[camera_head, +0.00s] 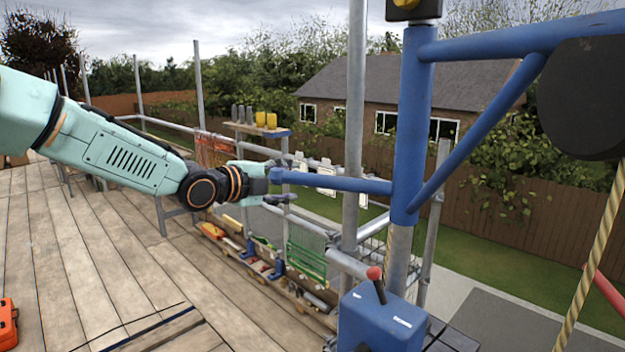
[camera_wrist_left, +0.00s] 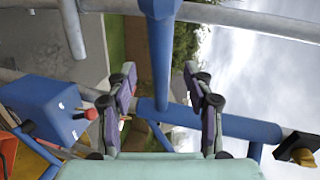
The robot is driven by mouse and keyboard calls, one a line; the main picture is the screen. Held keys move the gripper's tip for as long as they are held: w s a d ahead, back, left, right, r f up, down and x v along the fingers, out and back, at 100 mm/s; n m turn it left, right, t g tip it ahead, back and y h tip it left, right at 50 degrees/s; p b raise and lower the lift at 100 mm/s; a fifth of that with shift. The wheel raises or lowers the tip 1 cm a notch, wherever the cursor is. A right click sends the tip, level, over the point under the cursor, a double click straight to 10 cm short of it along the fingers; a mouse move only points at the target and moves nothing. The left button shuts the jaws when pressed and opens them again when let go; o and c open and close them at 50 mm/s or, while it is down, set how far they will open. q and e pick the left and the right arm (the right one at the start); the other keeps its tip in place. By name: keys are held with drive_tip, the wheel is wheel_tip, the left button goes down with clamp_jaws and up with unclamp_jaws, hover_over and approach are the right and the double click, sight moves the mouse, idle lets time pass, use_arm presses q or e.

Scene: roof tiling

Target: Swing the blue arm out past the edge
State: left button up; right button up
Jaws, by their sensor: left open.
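The blue arm (camera_head: 480,48) is a tubular jib with a diagonal brace on an upright blue post (camera_head: 410,125) at the right. A thin blue bar (camera_head: 335,183) sticks out left from the post and ends in a rounded tip. My left gripper (camera_head: 268,174) is at that tip, with its jaws open. In the left wrist view the bar (camera_wrist_left: 161,55) runs between the two separated fingers (camera_wrist_left: 160,80), with no clear contact. The post (camera_wrist_left: 240,126) lies beyond them. My right gripper is not in view.
A blue box with a red-knobbed lever (camera_head: 380,318) stands below the post. A grey scaffold pole (camera_head: 354,110) rises just left of the post. A rope (camera_head: 592,265) hangs at the right. Racks of tools (camera_head: 270,262) line the deck edge; the plank deck (camera_head: 90,250) is mostly clear.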

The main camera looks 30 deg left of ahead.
sight(305, 180)
use_arm(q)
drive_tip(key=shift+w+d, duration=0.4)
drive_tip(key=shift+w, duration=0.1)
drive_tip(key=p+x, duration=0.2)
drive_tip(key=x, duration=0.3)
drive_tip(key=shift+w, duration=0.15)
drive_tip(key=shift+w+d+f, duration=0.15)
drive_tip(key=shift+w+f, duration=0.05)
drive_tip(key=shift+w, duration=0.35)
drive_tip(key=shift+d, duration=0.1)
drive_tip(key=shift+s+r, duration=0.1)
drive_tip(key=c, duration=0.4)
clamp_jaws()
